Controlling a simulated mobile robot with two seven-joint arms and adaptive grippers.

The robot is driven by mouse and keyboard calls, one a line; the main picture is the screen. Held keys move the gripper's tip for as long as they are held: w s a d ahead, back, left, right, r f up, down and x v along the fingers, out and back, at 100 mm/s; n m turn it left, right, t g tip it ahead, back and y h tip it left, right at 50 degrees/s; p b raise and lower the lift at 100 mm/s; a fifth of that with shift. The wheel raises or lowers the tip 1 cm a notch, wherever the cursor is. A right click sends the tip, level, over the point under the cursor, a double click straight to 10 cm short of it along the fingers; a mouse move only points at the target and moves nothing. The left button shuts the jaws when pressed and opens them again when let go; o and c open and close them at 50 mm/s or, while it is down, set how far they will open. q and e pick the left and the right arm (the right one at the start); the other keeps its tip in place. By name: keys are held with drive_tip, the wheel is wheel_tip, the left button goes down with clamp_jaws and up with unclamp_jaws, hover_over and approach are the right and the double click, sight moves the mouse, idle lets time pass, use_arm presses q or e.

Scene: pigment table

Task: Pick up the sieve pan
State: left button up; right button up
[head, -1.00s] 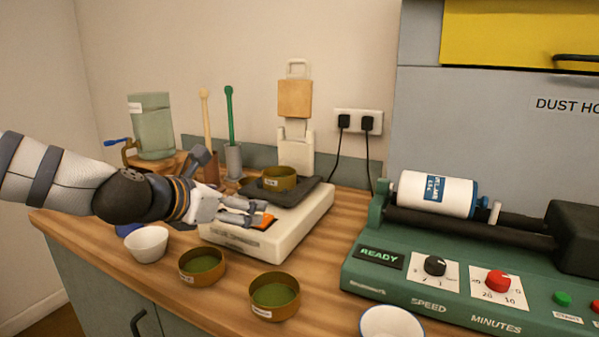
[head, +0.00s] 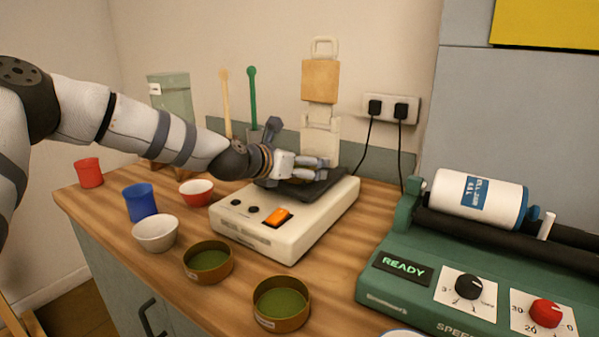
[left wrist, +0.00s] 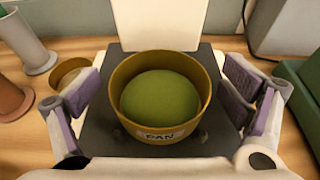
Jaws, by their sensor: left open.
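The sieve pan (left wrist: 160,134), a round brass-coloured pan labelled PAN with a green mound inside, stands upright on the dark plate (left wrist: 103,140) of the white sieve shaker (head: 310,232). In the head view my left gripper hides the pan. My left gripper (head: 305,166) is open over the plate. In the left wrist view its two fingers (left wrist: 160,95) stand on either side of the pan, with a gap on each side. My right gripper is in neither view.
Two brass sieves with green inside, one (head: 208,262) and another (head: 281,303), stand in front of the shaker. White (head: 156,234), red (head: 196,193) and blue (head: 140,202) vessels stand left. A green roller machine (head: 410,297) stands right.

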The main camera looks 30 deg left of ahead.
use_arm(q)
drive_tip(key=c, duration=1.3)
